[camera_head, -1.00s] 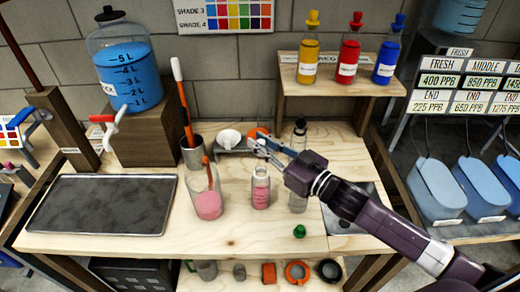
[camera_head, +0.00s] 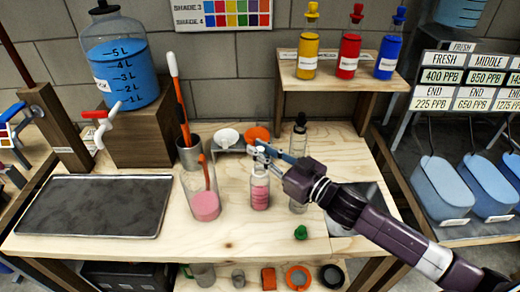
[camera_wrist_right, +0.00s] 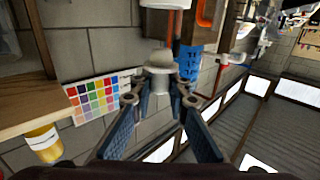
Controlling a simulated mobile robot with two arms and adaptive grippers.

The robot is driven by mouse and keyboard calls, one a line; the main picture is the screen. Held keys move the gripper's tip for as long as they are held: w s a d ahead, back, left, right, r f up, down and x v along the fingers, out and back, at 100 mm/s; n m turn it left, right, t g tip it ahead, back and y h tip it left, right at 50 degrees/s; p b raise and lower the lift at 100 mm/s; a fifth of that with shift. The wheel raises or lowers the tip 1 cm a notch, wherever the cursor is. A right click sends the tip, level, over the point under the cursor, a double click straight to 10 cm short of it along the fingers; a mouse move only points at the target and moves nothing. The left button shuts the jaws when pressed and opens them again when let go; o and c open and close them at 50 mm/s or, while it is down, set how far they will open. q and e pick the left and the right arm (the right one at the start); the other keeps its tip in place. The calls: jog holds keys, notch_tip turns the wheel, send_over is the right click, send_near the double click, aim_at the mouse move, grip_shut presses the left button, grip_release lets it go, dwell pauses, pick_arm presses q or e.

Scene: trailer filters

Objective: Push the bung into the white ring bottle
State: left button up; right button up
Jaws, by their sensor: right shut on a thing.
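The bottle (camera_head: 260,192) with pink liquid stands upright on the wooden bench in the head view. I cannot clearly make out a white ring on it. My right gripper (camera_head: 261,152) is just above its mouth, with the arm coming in from the right. In the right wrist view the gripper (camera_wrist_right: 160,98) is shut on a pale grey bung (camera_wrist_right: 160,62), held at the fingertips. Whether the bung touches the bottle's mouth is too small to tell. My left gripper is not in view.
A beaker (camera_head: 206,205) of pink liquid with an orange-handled stirrer stands left of the bottle. A clear dropper bottle (camera_head: 299,195) stands close on its right. A green stopper (camera_head: 300,232) lies in front. A dark tray (camera_head: 95,205) is at the left.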

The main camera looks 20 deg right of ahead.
jog(key=shift+f, duration=0.25)
dwell(0.7)
dwell(0.6)
jog(key=shift+f, duration=0.65)
dwell(0.4)
jog(key=shift+f, duration=0.35)
dwell(1.2)
jog(key=o, duration=0.9)
jog(key=shift+o, duration=0.5)
jog(key=o, duration=0.4)
